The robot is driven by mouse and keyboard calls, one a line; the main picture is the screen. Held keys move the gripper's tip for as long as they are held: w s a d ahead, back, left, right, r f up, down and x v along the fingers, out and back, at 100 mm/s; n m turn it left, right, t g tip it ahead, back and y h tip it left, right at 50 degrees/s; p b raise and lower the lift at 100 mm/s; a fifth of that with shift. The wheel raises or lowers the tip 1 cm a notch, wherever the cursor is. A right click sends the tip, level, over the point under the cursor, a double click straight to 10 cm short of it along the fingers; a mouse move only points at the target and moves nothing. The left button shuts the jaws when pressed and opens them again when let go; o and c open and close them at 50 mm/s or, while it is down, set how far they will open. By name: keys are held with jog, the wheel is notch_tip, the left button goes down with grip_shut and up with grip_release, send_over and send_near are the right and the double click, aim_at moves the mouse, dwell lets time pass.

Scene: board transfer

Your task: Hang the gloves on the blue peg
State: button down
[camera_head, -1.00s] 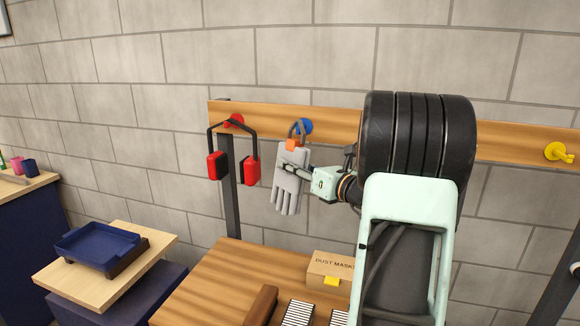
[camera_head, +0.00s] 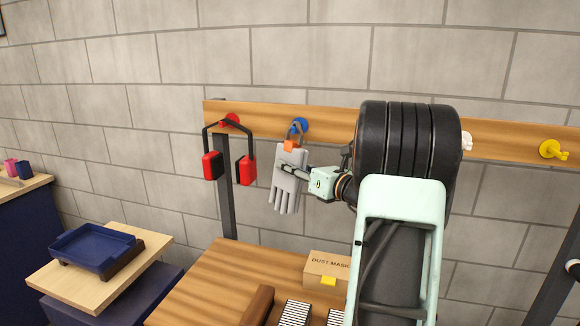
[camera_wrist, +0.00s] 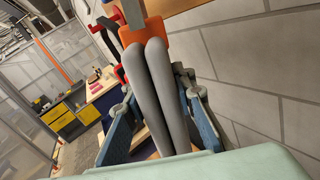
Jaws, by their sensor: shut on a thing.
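The grey gloves (camera_head: 288,180) hang fingers down in front of the wooden rail, with an orange clip (camera_head: 289,146) and a grey loop at their top. The blue peg (camera_head: 299,126) is on the rail, and the loop overlaps it in the head view. I cannot tell whether the loop is around the peg or in front of it. My gripper (camera_head: 287,170) is shut on the gloves from the right, below the clip. In the wrist view the gloves (camera_wrist: 160,95) stand between the fingers of my gripper (camera_wrist: 158,112), with the orange clip (camera_wrist: 150,30) above.
Red ear muffs (camera_head: 245,170) hang on a red peg (camera_head: 229,121) left of the blue peg. A white peg (camera_head: 467,141) and a yellow peg (camera_head: 552,149) are on the rail at right. A dust mask box (camera_head: 327,270) stands on the bench below. A blue tray (camera_head: 92,245) is at left.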

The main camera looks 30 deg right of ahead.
jog(key=c, duration=1.5)
grip_release()
jog(key=shift+c, duration=0.2)
jog(key=shift+s, duration=0.1)
